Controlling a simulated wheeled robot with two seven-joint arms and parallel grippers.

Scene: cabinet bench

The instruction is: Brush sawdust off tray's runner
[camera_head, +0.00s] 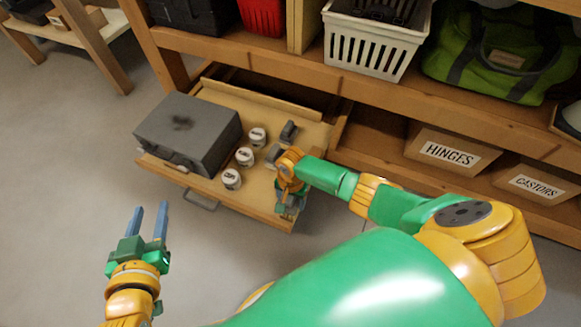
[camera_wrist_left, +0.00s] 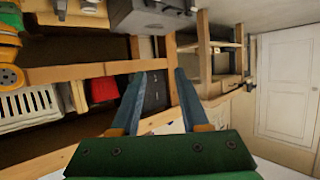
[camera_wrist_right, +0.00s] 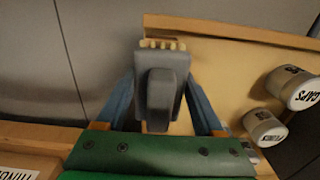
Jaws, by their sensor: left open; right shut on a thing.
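My right gripper (camera_head: 288,203) is shut on a grey brush (camera_wrist_right: 158,85) with pale yellow bristles, at the tray's front right corner. In the right wrist view the brush sits between the two fingers, bristles pointing away, over or beside the tray's edge; contact is unclear. The wooden tray (camera_head: 265,112) is pulled out of the bench, and its bare board (camera_wrist_right: 222,78) shows in the right wrist view. I cannot make out the runner or any sawdust; my right arm hides part of the tray's right side. My left gripper (camera_head: 149,207) is open and empty, left of the tray's front.
On the tray stand a grey metal case (camera_head: 188,130), several white labelled tins (camera_head: 245,156) and a small grey object (camera_head: 289,132). A white basket (camera_head: 372,45) and green bag (camera_head: 495,55) sit above. Boxes marked HINGES (camera_head: 450,153) and CASTORS (camera_head: 535,187) stand right. The left floor is clear.

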